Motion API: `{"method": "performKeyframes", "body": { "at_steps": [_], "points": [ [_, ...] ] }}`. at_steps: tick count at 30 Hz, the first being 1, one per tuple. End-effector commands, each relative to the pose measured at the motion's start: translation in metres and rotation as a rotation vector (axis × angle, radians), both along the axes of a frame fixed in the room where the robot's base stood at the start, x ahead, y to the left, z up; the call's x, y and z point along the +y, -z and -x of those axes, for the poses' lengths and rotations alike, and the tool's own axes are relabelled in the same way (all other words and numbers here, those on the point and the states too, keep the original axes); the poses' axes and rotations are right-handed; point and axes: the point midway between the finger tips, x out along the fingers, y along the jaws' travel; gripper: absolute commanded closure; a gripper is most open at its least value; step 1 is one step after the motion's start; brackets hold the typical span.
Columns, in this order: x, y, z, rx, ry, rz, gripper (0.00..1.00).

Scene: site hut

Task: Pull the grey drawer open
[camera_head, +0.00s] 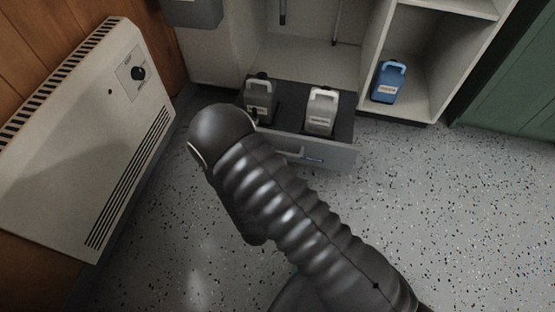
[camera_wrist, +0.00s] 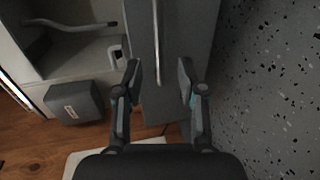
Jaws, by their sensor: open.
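The grey drawer (camera_head: 335,153) is low in the pale cabinet and sticks out from it, with its dark inside showing from above. A dark grey jug (camera_head: 260,97) and a white jug (camera_head: 321,110) stand in it. The drawer's bar handle (camera_head: 290,152) is partly hidden by my arm in the head view. In the wrist view my gripper (camera_wrist: 159,70) is open, and the handle (camera_wrist: 157,45) runs between its fingertips with a gap on each side. The drawer front (camera_wrist: 197,35) is beyond the fingers. In the head view my gripper is hidden behind my arm.
A blue jug (camera_head: 388,82) stands in the cabinet compartment to the right. A white wall heater (camera_head: 85,140) is at the left. A grey box (camera_head: 193,12) is at the upper left. The speckled floor (camera_head: 450,210) in front and to the right is clear.

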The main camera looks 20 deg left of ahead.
Motion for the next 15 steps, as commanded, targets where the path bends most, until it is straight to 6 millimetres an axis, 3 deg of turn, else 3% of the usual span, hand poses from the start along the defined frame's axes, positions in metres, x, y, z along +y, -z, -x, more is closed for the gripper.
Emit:
{"method": "performKeyframes", "body": {
  "at_steps": [6, 15],
  "points": [
    [-0.005, -0.005, 0.025, 0.0, -0.002, 0.001, 0.6],
    [-0.007, -0.007, 0.031, 0.0, 0.0, 0.0, 0.6]
  ]
}}
